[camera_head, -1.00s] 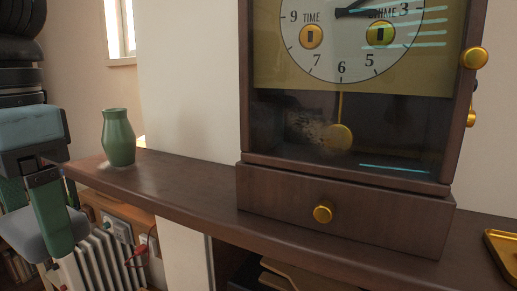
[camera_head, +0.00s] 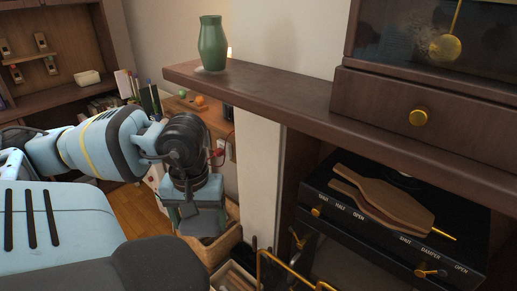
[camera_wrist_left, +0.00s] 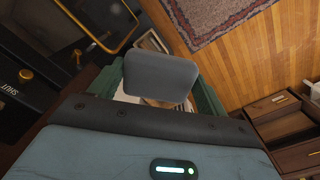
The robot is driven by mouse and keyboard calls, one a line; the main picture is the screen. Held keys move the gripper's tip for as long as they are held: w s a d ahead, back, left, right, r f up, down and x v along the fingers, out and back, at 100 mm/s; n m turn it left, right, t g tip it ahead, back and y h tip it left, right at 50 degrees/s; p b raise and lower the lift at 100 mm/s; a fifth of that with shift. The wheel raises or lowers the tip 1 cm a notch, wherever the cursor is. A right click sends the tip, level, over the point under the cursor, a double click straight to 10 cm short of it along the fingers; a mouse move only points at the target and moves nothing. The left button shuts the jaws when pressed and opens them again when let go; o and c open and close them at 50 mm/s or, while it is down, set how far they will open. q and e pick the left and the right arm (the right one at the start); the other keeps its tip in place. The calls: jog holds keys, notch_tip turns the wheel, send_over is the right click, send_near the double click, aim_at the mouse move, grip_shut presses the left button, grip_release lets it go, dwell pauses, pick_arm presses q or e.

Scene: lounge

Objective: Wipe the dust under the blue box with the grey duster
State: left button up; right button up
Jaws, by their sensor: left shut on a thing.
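I see no blue box in either view. The grey duster (camera_wrist_left: 160,75) shows in the left wrist view as a rounded grey pad. My left gripper (camera_wrist_left: 158,98) is shut on it, with a green finger on each side. In the head view my left gripper (camera_head: 202,212) points down below the wooden shelf (camera_head: 270,92), to its left; the duster is hard to make out there. A green vase (camera_head: 213,45) stands upright near the shelf's left end, with a faint pale patch at its base. My right gripper is in neither view.
A clock cabinet (camera_head: 430,95) with a brass knob stands on the shelf at the right. The shelf between vase and cabinet is clear.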

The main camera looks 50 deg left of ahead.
pick_arm(q)
jog(key=s+a+f, duration=0.2)
jog(key=a+f, duration=0.1)
jog(key=f, duration=0.7)
jog(key=s+a+f+n, duration=0.1)
jog(key=a+f, duration=0.1)
jog(key=f, duration=0.8)
jog(key=s+a+f, duration=0.2)
jog(key=a+f, duration=0.1)
jog(key=f, duration=0.7)
jog(key=w+d+r+m+p, duration=0.15)
jog(key=d+m, duration=0.25)
jog(key=d, duration=0.6)
jog(key=w+d+r+m, duration=0.2)
jog(key=d+m, duration=0.1)
jog(key=d, duration=0.6)
jog(key=w+d+r+m+p, duration=0.1)
jog(key=w+d+r+p, duration=0.1)
jog(key=r, duration=0.7)
jog(key=w+d+r+m+p, duration=0.2)
jog(key=d+r+p, duration=0.3)
jog(key=r+p, duration=0.2)
notch_tip(320, 180, up, 3)
jog(key=shift+f, duration=0.1)
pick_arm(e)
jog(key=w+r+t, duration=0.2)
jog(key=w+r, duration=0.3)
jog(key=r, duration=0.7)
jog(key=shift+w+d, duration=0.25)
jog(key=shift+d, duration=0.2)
